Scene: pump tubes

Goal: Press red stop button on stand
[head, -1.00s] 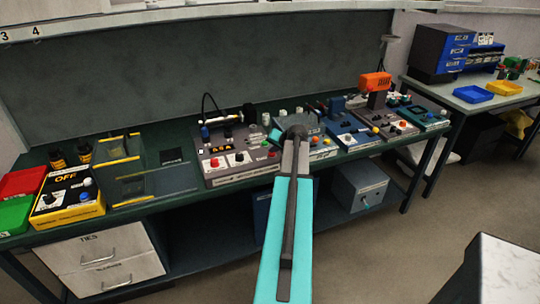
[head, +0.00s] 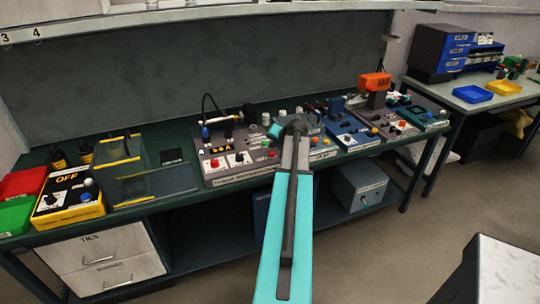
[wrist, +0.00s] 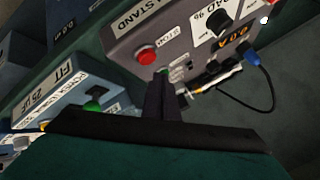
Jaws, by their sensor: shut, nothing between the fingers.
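The grey control stand (head: 213,178) stands on the bench, left of my arm in the head view; it also shows at the top of the wrist view (wrist: 185,45). The round red stop button (head: 272,155) is at its right end. In the wrist view the red button (wrist: 146,57) sits beside a STOP label. My gripper (wrist: 161,80) is shut and empty. Its dark fingertips appear just below and right of the button in the wrist view; the gap in depth is unclear. In the head view my gripper (head: 275,131) is partly hidden by my wrist.
The stand also carries a black knob (wrist: 217,20), a display (wrist: 235,47) and a blue plug with a cable (wrist: 250,57). Blue units (head: 350,132) and an orange tool (head: 375,82) stand to the right. A yellow box (head: 68,198) is far left.

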